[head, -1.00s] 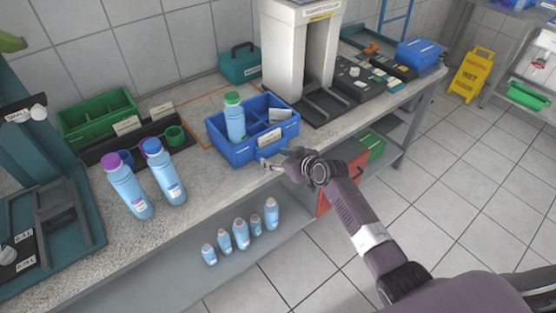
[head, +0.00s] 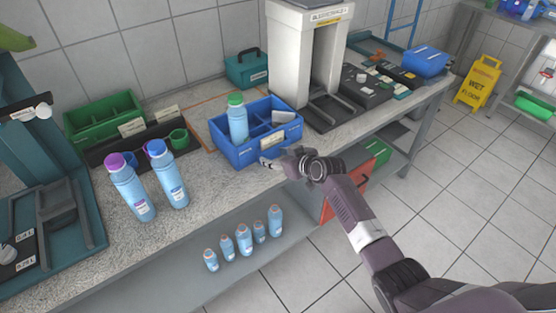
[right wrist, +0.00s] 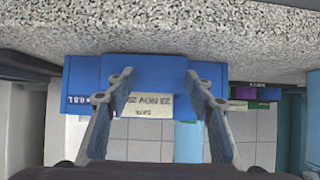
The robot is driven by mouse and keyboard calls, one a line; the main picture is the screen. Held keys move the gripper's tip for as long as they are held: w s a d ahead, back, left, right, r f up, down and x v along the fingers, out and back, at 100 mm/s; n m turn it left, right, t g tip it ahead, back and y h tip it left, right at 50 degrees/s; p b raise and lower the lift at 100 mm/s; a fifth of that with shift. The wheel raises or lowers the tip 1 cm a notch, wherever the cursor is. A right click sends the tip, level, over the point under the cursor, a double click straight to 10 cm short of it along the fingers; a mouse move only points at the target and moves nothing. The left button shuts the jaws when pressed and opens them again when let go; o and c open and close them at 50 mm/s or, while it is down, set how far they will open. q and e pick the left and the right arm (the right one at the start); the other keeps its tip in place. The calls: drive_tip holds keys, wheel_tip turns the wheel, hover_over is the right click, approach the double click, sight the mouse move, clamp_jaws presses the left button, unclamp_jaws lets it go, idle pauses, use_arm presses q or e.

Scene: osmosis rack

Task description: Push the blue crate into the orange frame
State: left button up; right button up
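The blue crate (head: 238,155) sits on the speckled bench near its front edge. It holds a green-capped bottle (head: 238,122) and has a pale label on its front. The orange frame (head: 205,96) is a thin outline on the bench behind and left of the crate. The crate hides part of it. My right gripper (head: 272,163) is at the crate's front side, low near the bench top. In the right wrist view its two fingers (right wrist: 158,78) are spread apart in front of the blue crate (right wrist: 150,68), with nothing between them. Contact is unclear. My left gripper is out of view.
Two blue bottles (head: 150,183) stand left of the crate, by a green bin (head: 95,120). A white machine (head: 300,55) stands close on the right. A teal box (head: 246,70) is at the wall. Several small bottles (head: 243,240) stand on the lower shelf.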

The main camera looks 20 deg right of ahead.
sight(268, 148)
drive_tip(key=shift+w+a+b, duration=0.25)
drive_tip(key=shift+w+b, duration=0.25)
drive_tip(key=shift+w, duration=0.2)
drive_tip(key=shift+w+a+b, duration=0.25)
drive_tip(key=shift+w+b, duration=0.2)
drive_tip(key=shift+w, duration=0.2)
drive_tip(key=shift+w+a+b, duration=0.25)
drive_tip(key=shift+w+b, duration=0.25)
drive_tip(key=shift+w, duration=0.2)
drive_tip(key=shift+w+a, duration=0.15)
drive_tip(key=shift+w, duration=0.25)
drive_tip(key=shift+b, duration=0.3)
drive_tip(key=shift+w+a+f+b, duration=0.1)
drive_tip(key=shift+w+a+b, duration=0.15)
drive_tip(key=shift+w+b, duration=0.35)
drive_tip(key=shift+w+a+b, duration=0.2)
drive_tip(key=shift+w+b, duration=0.35)
drive_tip(key=shift+b, duration=0.05)
drive_tip(key=w+b, duration=0.1)
drive_tip(key=w+a+b, duration=0.1)
drive_tip(key=w+b, duration=0.1)
drive_tip(key=shift+w+a+b, duration=0.1)
drive_tip(key=shift+w+b, duration=0.05)
drive_tip(key=shift+b, duration=0.15)
